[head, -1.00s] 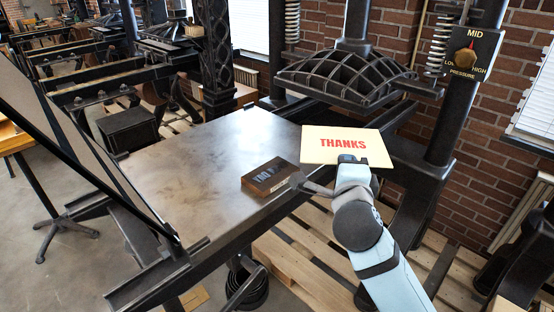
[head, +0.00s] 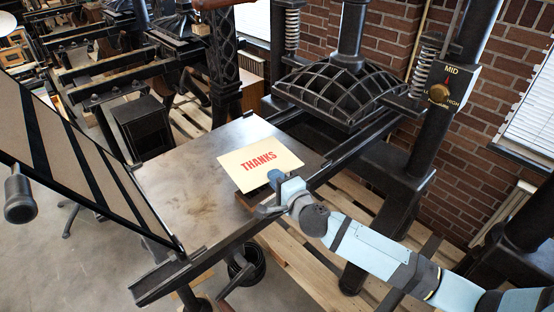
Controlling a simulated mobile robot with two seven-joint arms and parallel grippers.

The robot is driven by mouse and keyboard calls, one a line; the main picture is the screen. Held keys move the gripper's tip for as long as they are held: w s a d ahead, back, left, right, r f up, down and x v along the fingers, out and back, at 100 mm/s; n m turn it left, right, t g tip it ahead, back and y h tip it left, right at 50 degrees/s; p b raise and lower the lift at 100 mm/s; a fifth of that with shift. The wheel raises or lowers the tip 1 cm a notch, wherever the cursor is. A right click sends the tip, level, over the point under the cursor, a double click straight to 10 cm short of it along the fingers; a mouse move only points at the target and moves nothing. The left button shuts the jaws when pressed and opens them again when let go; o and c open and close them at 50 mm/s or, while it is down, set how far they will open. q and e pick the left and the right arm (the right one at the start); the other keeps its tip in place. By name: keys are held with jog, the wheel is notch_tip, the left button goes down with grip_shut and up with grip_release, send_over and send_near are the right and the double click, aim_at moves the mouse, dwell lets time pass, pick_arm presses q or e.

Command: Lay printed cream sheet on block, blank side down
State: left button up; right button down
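The cream sheet (head: 258,160) shows its red THANKS print facing up, with the words tilted. My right gripper (head: 276,178) is shut on the sheet's near right edge. The sheet is over the place of the dark type block (head: 243,201) on the press bed, and covers nearly all of it. Only a dark bit shows below the sheet's near edge. I cannot tell whether the sheet touches the block or hovers above it. My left gripper is not in view.
The bare metal press bed (head: 190,185) is clear to the left of the sheet. The ribbed black platen (head: 340,92) hangs behind it. A hinged frame (head: 90,165) stands raised at the left. A pressure dial (head: 438,92) is on the right post.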

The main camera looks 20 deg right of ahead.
jog(key=f+n+y+p, duration=0.1)
jog(key=y+p, duration=0.1)
jog(key=b, duration=0.7)
send_near(260, 191)
jog(key=shift+w, duration=1.75)
jog(key=shift+r+n+g, duration=0.3)
jog(key=shift+r, duration=0.1)
jog(key=c, duration=1.1)
grip_release()
jog(key=shift+s, duration=0.15)
